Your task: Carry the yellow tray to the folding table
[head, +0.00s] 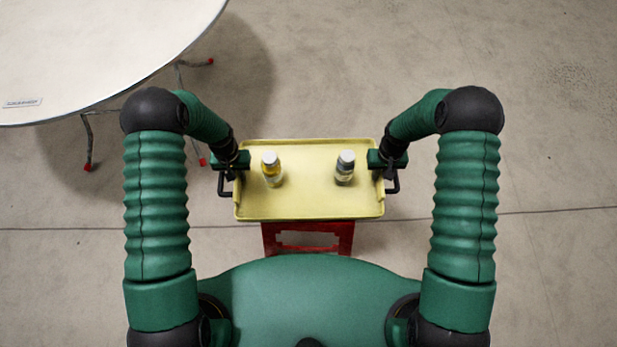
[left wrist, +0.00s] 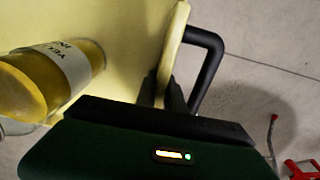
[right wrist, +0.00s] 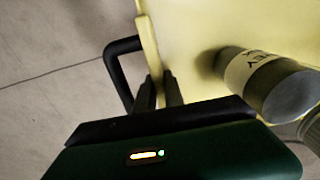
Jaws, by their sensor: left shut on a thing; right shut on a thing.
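The yellow tray (head: 310,204) is in the middle of the head view, in front of my body, and looks level. It has a black handle at each short end. My left gripper (head: 234,169) is shut on its left end wall beside the handle (left wrist: 212,60). My right gripper (head: 386,168) is shut on its right end wall beside the other handle (right wrist: 118,70). A yellow bottle (head: 271,170) and a grey bottle (head: 345,168) stand on the tray. The white round folding table (head: 95,50) is at the upper left, partly cut off.
A red stand (head: 308,238) shows below the tray's near edge; I cannot tell whether the tray touches it. The table's thin legs with red feet (head: 87,167) reach the floor left of the tray. Concrete floor (head: 555,150) is clear to the right and beyond.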

